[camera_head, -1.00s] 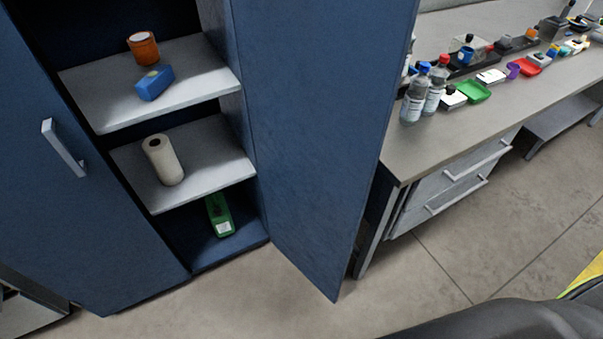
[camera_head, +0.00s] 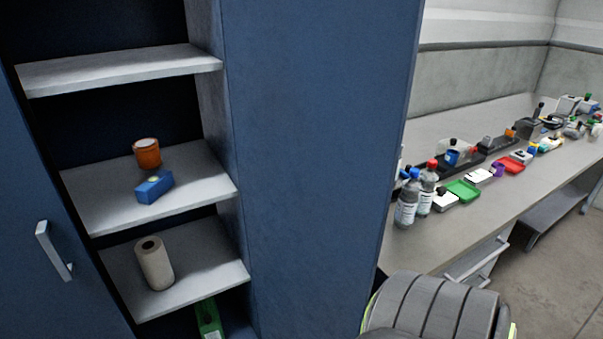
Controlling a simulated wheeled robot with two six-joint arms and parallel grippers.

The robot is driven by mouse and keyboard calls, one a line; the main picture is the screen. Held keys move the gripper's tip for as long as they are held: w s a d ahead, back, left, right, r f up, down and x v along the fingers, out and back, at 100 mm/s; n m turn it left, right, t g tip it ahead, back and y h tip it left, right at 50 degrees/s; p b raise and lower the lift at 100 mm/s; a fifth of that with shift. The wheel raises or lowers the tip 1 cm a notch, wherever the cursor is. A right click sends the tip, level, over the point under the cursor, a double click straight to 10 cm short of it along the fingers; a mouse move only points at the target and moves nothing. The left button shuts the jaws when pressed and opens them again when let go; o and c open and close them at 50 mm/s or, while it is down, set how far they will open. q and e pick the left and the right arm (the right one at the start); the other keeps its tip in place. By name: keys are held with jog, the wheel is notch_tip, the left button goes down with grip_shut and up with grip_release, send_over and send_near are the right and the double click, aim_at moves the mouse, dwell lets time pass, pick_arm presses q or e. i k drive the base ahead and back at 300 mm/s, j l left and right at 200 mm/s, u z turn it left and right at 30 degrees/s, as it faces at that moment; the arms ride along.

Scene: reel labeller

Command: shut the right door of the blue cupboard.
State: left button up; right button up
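The blue cupboard stands on the left, and its inside is visible. Its right door (camera_head: 320,170) stands open, swung out towards me beside the shelves; its inner face shows and no handle is visible on it. The left door (camera_head: 35,210) covers the left part, with a pale bar handle (camera_head: 54,251); I cannot tell whether it is fully shut. Neither gripper is in view. A grey ribbed part at the bottom right, with yellow-green edges, seems to be my own arm.
The shelves hold an orange jar (camera_head: 147,153), a blue box (camera_head: 154,187), a paper roll (camera_head: 154,263) and a green item (camera_head: 208,317). Right of the door is a grey bench (camera_head: 440,240) with bottles (camera_head: 407,203), trays and small items. Floor shows at lower right.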

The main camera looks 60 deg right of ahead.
aim_at(320, 89)
jog(key=k+l, duration=0.1)
jog(key=l, duration=0.35)
jog(key=k+l, duration=0.1)
jog(key=l, duration=0.3)
jog(key=k+l, duration=0.15)
jog(key=l, duration=0.3)
jog(key=k+l+u, duration=0.1)
jog(key=l, duration=0.35)
jog(key=k+l, duration=0.1)
jog(key=l, duration=0.35)
